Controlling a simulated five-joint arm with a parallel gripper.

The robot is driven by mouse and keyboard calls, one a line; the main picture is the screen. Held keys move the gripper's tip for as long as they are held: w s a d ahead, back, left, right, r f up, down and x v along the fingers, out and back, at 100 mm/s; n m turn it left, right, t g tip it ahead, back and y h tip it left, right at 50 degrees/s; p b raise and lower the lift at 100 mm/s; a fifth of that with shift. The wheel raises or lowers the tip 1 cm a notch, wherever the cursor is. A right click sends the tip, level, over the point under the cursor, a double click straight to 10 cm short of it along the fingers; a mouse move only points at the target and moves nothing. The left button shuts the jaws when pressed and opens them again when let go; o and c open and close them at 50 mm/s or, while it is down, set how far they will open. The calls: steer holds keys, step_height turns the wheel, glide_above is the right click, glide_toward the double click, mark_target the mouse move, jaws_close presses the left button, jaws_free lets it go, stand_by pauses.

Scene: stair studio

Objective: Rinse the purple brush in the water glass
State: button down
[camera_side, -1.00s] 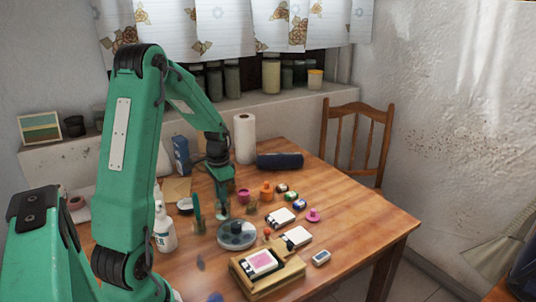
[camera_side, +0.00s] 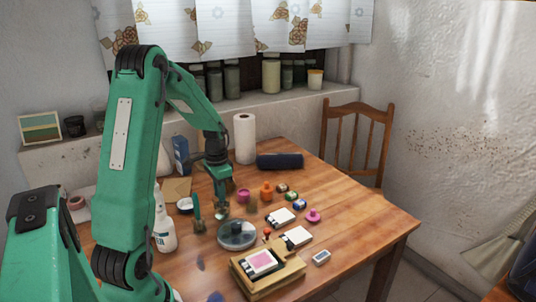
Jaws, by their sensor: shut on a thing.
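My gripper (camera_side: 221,206) points down over the left middle of the table, just above and behind a round grey dish (camera_side: 237,236). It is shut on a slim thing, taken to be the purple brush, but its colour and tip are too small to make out. A small clear, brownish vessel (camera_side: 252,204), perhaps the water glass, stands just right of the gripper. I cannot tell whether it holds water. The gripper appears beside it, not over it.
A dark green upright thing (camera_side: 197,214) and a white spray bottle (camera_side: 164,230) stand left of the gripper. A pink pot (camera_side: 243,195) and an orange bottle (camera_side: 266,191) stand to the right. A wooden box (camera_side: 283,276) lies in front.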

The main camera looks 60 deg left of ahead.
steer(key=shift+w+d, duration=0.3)
steer(key=shift+s, duration=0.6)
stand_by(0.4)
steer(key=shift+w, duration=0.3)
stand_by(0.3)
steer(key=shift+r, duration=0.15)
steer(key=shift+r, duration=3.6)
steer(key=shift+r, duration=2.5)
